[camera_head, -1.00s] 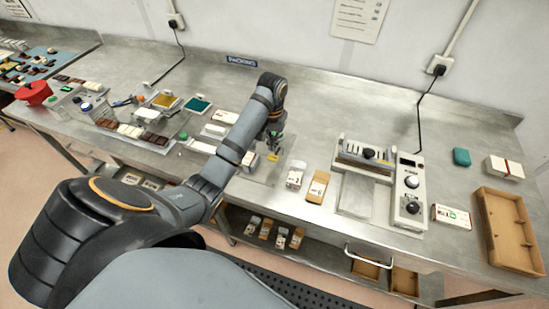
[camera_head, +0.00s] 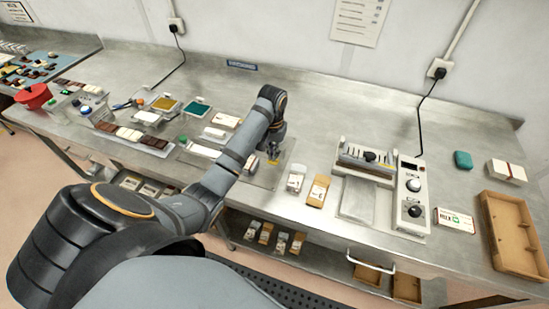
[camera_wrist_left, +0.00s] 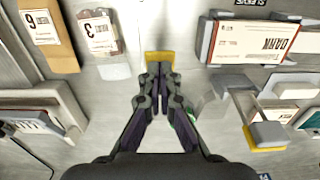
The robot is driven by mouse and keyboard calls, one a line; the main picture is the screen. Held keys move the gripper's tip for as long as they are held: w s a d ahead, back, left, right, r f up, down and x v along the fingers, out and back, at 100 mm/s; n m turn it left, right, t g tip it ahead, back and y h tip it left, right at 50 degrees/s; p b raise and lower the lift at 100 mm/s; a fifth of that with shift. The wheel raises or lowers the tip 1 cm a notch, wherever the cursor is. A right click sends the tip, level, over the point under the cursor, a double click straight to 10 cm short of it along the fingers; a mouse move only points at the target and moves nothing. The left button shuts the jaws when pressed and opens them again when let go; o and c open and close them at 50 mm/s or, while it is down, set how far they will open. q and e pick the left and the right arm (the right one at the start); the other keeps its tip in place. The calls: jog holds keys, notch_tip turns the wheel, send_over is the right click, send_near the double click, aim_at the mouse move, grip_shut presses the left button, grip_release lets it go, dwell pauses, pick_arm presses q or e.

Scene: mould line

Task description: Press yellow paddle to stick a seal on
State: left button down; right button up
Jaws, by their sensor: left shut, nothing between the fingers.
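A yellow paddle (camera_wrist_left: 160,58) shows in the left wrist view right at the tips of my left gripper (camera_wrist_left: 158,74). In the head view the yellow paddle (camera_head: 273,161) is a small patch just below my left gripper (camera_head: 275,150), above the steel bench. The fingers are shut with nothing between them. Tips and paddle overlap in the picture; I cannot tell whether they touch. A grey block with a yellow edge (camera_wrist_left: 267,138) stands to the right in the wrist view. I can make out no separate seal. My right gripper is in neither view.
A DARK box (camera_wrist_left: 250,40) lies in a grey holder beside the fingers.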

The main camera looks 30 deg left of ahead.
aim_at(273, 163)
dwell(0.6)
pick_arm(q)
jog(key=shift+f+b, duration=0.9)
jog(key=shift+f, duration=2.3)
jog(key=shift+s+r, duration=0.15)
jog(key=shift+r, duration=0.05)
jog(key=shift+r+p, duration=0.65)
jog(key=shift+p, duration=0.45)
notch_tip(273, 163, up, 6)
jog(key=p, duration=0.7)
jog(key=shift+r, duration=1.2)
